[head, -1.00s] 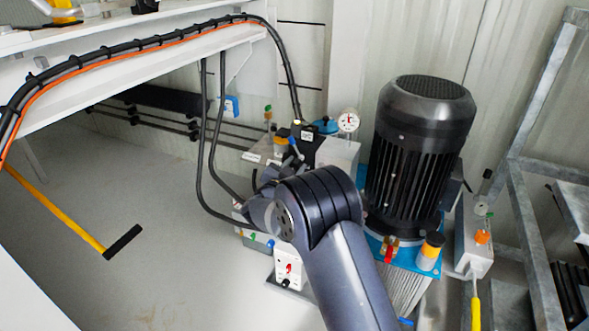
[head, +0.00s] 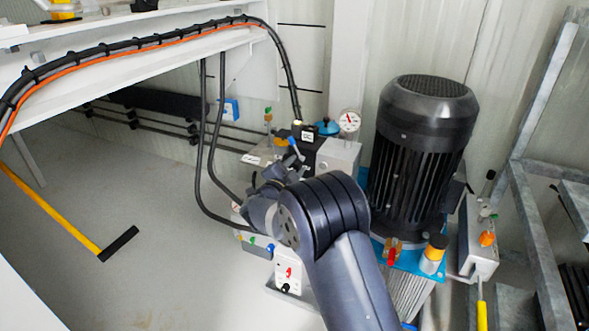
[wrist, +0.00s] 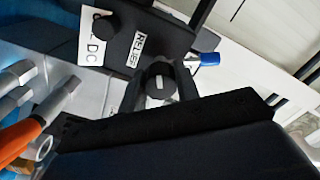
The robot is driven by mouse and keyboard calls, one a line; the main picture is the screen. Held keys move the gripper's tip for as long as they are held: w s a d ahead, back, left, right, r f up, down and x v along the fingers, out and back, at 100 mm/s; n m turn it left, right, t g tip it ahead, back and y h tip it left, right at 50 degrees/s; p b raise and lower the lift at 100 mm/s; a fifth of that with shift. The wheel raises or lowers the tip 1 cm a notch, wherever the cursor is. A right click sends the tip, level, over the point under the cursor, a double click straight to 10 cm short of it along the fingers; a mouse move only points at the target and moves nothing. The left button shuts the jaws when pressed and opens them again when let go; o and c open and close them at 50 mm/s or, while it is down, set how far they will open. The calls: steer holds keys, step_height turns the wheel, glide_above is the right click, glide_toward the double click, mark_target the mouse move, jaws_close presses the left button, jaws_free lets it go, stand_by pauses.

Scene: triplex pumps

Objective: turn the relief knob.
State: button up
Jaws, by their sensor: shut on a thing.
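The relief knob (wrist: 160,83) is a round black knob with a pale mark on its face, below a white "RELIEF" label (wrist: 139,46) in the wrist view. My gripper (wrist: 165,88) is shut on the knob, one dark finger on each side of it. In the head view my arm and wrist hide the knob, and my gripper's fingers cannot be made out there against the valve block (head: 339,156).
Another black knob (wrist: 104,27) and a blue-ended lever (wrist: 206,59) sit close by. A large black motor (head: 424,140) stands to the right of my arm. Black hoses (head: 203,150) hang to the left. A pressure gauge (head: 349,121) stands behind.

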steer(key=o, duration=1)
steer(key=shift+c, duration=0.2)
steer(key=shift+s, duration=0.1)
steer(key=p+v, duration=0.3)
steer(key=v, duration=0.7)
steer(key=shift+s, duration=0.35)
steer(key=shift+a, duration=0.1)
steer(key=b+x, duration=0.3)
steer(key=x, duration=0.8)
steer(key=shift+f, duration=0.1)
steer(key=shift+n, duration=0.3)
